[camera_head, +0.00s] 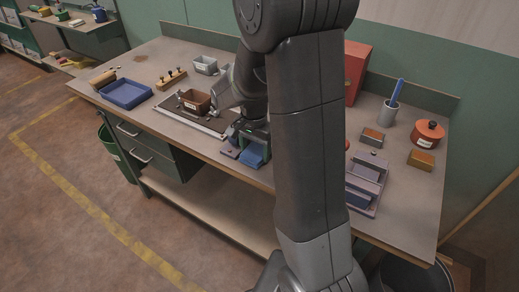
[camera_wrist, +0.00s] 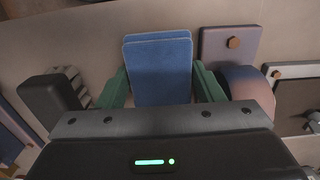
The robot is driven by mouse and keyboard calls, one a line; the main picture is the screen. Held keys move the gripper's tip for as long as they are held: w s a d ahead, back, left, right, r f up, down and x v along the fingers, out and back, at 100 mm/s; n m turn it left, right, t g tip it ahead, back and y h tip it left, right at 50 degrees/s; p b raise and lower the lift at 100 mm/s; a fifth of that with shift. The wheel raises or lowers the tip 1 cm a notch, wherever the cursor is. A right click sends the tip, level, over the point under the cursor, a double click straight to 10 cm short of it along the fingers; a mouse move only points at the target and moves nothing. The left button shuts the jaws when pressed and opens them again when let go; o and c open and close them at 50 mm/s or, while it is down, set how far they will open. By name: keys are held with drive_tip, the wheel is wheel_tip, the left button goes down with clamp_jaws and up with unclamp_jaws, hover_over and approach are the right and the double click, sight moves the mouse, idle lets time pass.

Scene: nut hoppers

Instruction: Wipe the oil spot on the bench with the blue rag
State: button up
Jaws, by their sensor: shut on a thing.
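The blue rag (camera_head: 252,158) is a folded, block-like pad near the front edge of the bench (camera_head: 218,150), left of my arm. In the wrist view the rag (camera_wrist: 158,65) sits between the two green fingers. My gripper (camera_head: 250,146) is shut on it. I cannot tell whether the rag touches the bench top.
A dark tray with a brown bin (camera_head: 194,101) lies just left of my gripper. A blue tray (camera_head: 126,94) is farther left. Right of my arm are a red pot (camera_head: 428,134), a grey cup (camera_head: 389,112) and small blocks. A purplish plate (camera_wrist: 230,47) lies beside the rag.

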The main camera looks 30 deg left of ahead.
sight(268, 164)
drive_tip(key=shift+w+a+r, duration=0.2)
drive_tip(key=shift+a+r, duration=0.2)
drive_tip(key=shift+a, duration=0.4)
drive_tip(key=shift+s+d+f, duration=0.1)
drive_tip(key=shift+d+f, duration=0.1)
drive_tip(key=shift+d, duration=0.45)
drive_tip(key=shift+s+d, duration=0.2)
drive_tip(key=shift+d, duration=0.25)
drive_tip(key=shift+d+f+b, duration=0.15)
drive_tip(key=shift+d, duration=0.9)
drive_tip(key=shift+d+f+b, duration=0.15)
drive_tip(key=shift+d, duration=0.85)
drive_tip(key=shift+r+p, duration=2.4)
drive_tip(key=shift+r, duration=0.65)
